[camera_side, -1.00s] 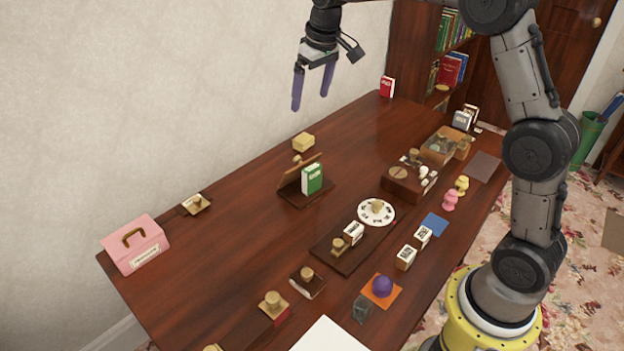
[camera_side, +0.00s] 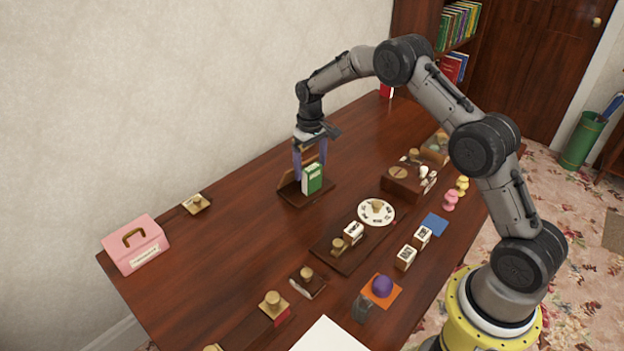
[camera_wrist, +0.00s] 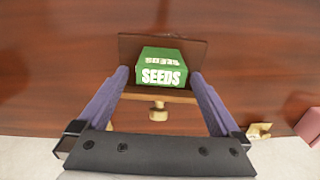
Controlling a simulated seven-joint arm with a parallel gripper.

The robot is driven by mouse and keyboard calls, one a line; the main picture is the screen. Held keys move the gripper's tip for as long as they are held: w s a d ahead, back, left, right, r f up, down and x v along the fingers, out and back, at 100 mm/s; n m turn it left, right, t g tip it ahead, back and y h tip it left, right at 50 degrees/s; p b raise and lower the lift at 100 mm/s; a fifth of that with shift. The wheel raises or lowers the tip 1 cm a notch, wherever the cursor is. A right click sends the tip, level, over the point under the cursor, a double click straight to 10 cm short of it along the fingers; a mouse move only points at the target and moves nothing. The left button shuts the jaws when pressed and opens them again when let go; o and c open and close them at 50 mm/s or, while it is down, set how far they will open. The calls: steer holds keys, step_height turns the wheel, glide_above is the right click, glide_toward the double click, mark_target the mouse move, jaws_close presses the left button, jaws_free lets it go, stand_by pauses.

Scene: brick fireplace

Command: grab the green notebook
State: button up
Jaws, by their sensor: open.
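In the wrist view the notebook (camera_wrist: 163,68) lies between the tips of my fingers, with the word SEEDS in white. My gripper (camera_side: 309,163) points down over the stand, its purple fingers at the notebook's height. In the wrist view my gripper (camera_wrist: 160,80) is open, with one finger on each side of the notebook. I cannot tell whether either finger touches it.
A pink box (camera_side: 135,244) stands at the left table edge. A white dial (camera_side: 377,212) and a dark board (camera_side: 330,250) with small blocks lie to the front right. A brown box (camera_side: 403,182) stands to the right. The table left of the stand is mostly clear.

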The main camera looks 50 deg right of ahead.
mark_target(312, 181)
steer(key=shift+s+f, duration=0.15)
steer(key=shift+f, duration=1.35)
steer(key=shift+s+f, duration=0.15)
steer(key=shift+f, duration=1.3)
steer(key=shift+c, duration=0.3)
steer(key=c, duration=1.2)
steer(key=shift+r, duration=0.1)
steer(key=shift+c, duration=0.5)
steer(key=shift+r, duration=0.1)
